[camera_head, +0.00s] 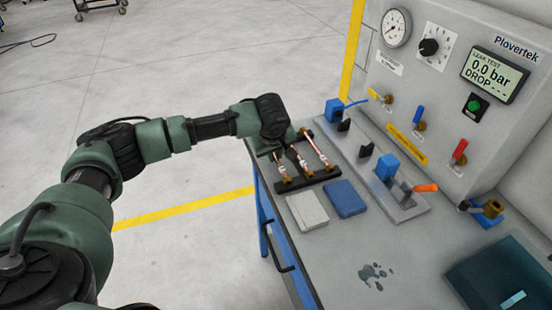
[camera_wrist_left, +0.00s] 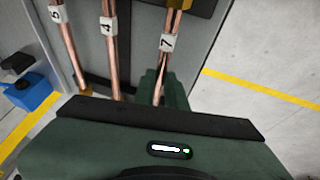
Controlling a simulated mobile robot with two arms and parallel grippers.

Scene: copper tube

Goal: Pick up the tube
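Three copper tubes lie in a black rack (camera_head: 284,186) on the bench, with white number tags. The wrist view shows the tubes tagged 5 (camera_wrist_left: 68,45), 4 (camera_wrist_left: 108,48) and 7 (camera_wrist_left: 168,40). In the head view, one tube (camera_head: 316,148) lies at the right of the rack, with its far end clear. My left gripper (camera_head: 264,147) is at the rack's left end, largely hidden by my wrist. In the wrist view its green finger part (camera_wrist_left: 163,90) is right at tube 7. I cannot tell whether it grips it. My right gripper is not seen.
A grey pad (camera_head: 306,211) and blue pad (camera_head: 346,199) lie in front. The leak-test panel (camera_head: 450,85) rises behind. The front bench top is mostly clear.

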